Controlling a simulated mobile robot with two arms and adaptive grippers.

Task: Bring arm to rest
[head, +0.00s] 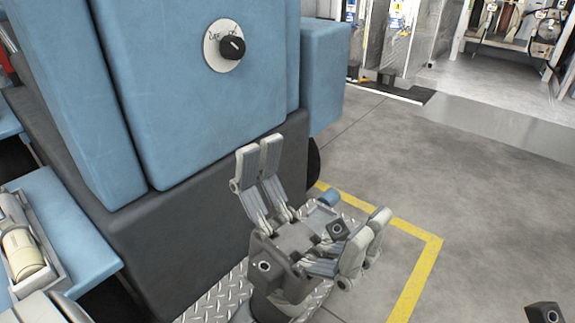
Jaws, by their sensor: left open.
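My left gripper (320,184) is in the lower middle of the head view, open and empty. Its two grey fingers stand wide apart, one to the upper left and one to the lower right of the dark palm. It hangs in front of the dark base of a large blue machine (195,95), above a diamond-plate step. I cannot tell whether any part of it touches the machine. My right gripper's fingers do not show; only a small dark part with a round bolt shows at the bottom right corner.
A black knob (231,47) on a pale round dial sits on the blue machine. A yellow line (415,280) marks the grey floor (450,165) right of the gripper. The floor on the right is open. Hanging hoses or reels (540,25) show at the far upper right.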

